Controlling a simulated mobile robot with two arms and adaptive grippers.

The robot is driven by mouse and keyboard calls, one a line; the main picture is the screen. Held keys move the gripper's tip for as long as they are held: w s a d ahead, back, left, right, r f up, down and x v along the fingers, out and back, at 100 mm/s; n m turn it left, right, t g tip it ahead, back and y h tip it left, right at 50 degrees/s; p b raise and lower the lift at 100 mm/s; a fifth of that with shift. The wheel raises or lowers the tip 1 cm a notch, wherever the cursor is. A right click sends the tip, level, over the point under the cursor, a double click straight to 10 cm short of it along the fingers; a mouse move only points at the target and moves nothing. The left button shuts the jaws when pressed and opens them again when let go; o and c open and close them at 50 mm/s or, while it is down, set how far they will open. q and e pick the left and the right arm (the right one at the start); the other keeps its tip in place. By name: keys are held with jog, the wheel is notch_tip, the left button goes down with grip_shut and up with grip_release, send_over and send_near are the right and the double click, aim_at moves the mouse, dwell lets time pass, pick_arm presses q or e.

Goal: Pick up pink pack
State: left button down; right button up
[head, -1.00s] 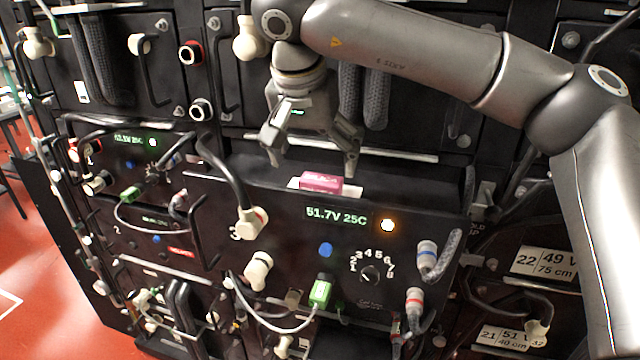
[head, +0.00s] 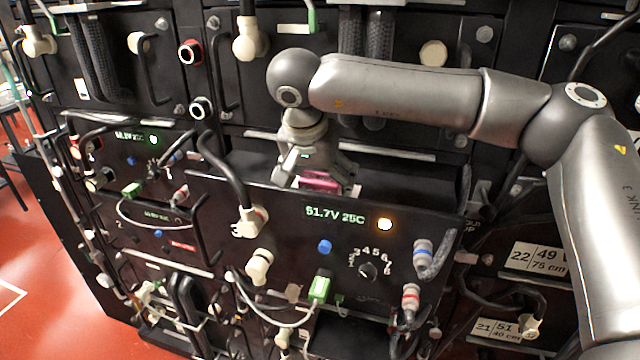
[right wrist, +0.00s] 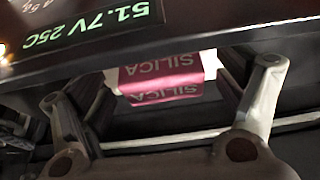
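The pink pack (head: 321,181) lies on top of the pulled-out battery module (head: 290,240), just behind its front panel. In the right wrist view the pink pack (right wrist: 160,78) shows the word SILICA and sits between my fingers, with gaps on both sides. My right gripper (head: 314,180) has come down over the pack from above; in the right wrist view its two fingers (right wrist: 165,85) are spread apart. In the head view the gripper hides part of the pack. My left gripper is not in view.
The module's front panel carries a lit 51.7V 25C display (head: 335,215), an orange lamp, a dial (head: 368,270) and connectors. A black cable (head: 222,175) arches at its left. Other modules stand around it. Red floor (head: 40,300) is free at the left.

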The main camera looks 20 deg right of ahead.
jog(key=c, duration=0.9)
jog(key=shift+o, duration=0.2)
